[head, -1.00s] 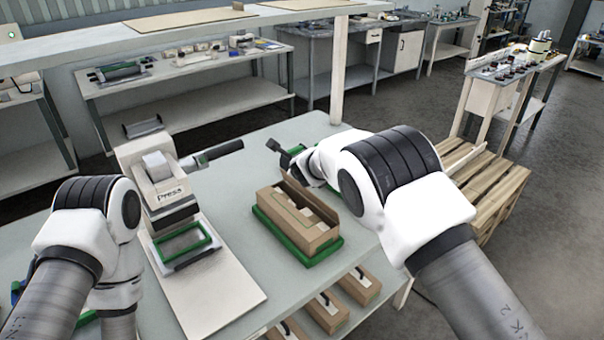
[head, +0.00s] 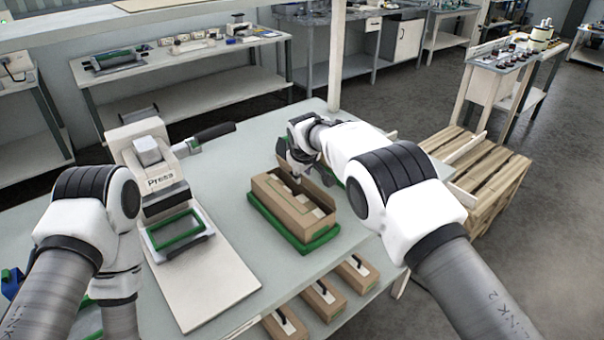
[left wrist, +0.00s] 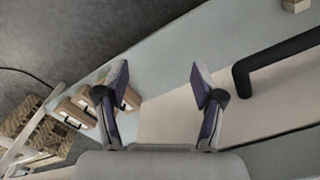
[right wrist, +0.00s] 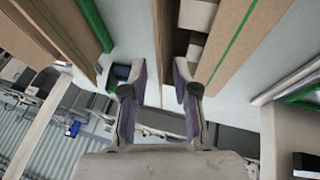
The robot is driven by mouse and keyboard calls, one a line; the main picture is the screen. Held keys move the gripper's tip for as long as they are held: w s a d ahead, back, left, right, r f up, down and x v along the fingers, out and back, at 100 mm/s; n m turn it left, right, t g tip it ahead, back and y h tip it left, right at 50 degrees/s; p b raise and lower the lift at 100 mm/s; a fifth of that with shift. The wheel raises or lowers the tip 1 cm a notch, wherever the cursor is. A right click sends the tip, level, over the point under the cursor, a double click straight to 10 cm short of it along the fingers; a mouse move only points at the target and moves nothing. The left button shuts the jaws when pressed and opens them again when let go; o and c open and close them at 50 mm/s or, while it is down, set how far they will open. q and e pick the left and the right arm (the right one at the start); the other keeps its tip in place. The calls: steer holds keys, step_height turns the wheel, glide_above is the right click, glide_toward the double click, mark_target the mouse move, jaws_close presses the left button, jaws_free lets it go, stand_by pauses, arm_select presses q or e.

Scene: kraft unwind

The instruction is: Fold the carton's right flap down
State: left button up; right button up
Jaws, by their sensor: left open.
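The brown carton (head: 288,212) sits in a green-rimmed tray (head: 316,243) on the table, pale contents showing inside. Its right flap (head: 322,190) stands up along the right side; the left side's panel lies lower. My right gripper (head: 297,170) points down at the carton's far end, partly hidden by its own wrist.
A press (head: 150,165) with a black handle and a green frame (head: 178,232) on a pale board stands left of the carton. More cartons (head: 322,297) sit on the shelf below. A wooden pallet (head: 485,175) stands right of the table. The table beyond the carton is partly clear.

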mark_target(304, 180)
steer(key=shift+x, duration=1.15)
jaws_close()
